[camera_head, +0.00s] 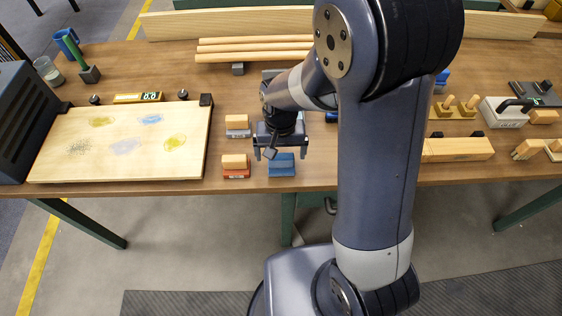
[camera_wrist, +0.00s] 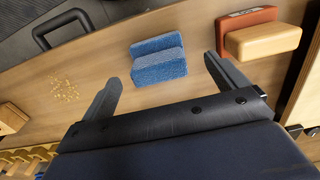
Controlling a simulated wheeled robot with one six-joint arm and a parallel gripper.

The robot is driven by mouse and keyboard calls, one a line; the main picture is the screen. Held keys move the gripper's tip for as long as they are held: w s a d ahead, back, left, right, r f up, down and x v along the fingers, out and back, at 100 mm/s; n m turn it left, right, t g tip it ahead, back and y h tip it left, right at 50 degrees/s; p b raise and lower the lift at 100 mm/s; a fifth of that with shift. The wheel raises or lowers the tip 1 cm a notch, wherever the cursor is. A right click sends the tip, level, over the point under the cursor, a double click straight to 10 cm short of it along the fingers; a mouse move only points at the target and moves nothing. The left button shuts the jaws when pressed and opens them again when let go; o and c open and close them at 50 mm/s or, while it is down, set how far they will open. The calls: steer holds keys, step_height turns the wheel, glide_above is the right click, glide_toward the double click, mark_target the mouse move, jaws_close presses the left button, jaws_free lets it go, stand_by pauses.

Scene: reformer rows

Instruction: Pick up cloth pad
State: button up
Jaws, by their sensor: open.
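The blue cloth pad (camera_head: 282,165) lies on the workbench near its front edge, in the middle of the head view. In the wrist view the cloth pad (camera_wrist: 158,58) shows as a ridged, textured blue block just beyond the fingertips, between their lines. My gripper (camera_head: 270,150) is above the bench, a little behind and left of the pad. In the wrist view my gripper (camera_wrist: 161,70) has its two fingers wide apart with nothing between them.
A block with red base and wooden top (camera_head: 236,165) lies left of the pad; it also shows in the wrist view (camera_wrist: 262,38). A similar grey-based block (camera_head: 238,126) lies behind it. A large board (camera_head: 60,160) is farther left. Sawdust (camera_wrist: 65,88) lies on the bench.

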mark_target(281, 156)
steer(key=shift+w+d+f+p, duration=0.1)
steer(key=shift+f+p, duration=0.3)
steer(key=shift+f, duration=2.05)
steer(key=shift+c, duration=0.4)
steer(key=c, duration=1)
steer(key=shift+r, duration=0.15)
step_height(281, 156, up, 10)
steer(key=shift+f+b, duration=0.1)
steer(key=shift+b, duration=0.25)
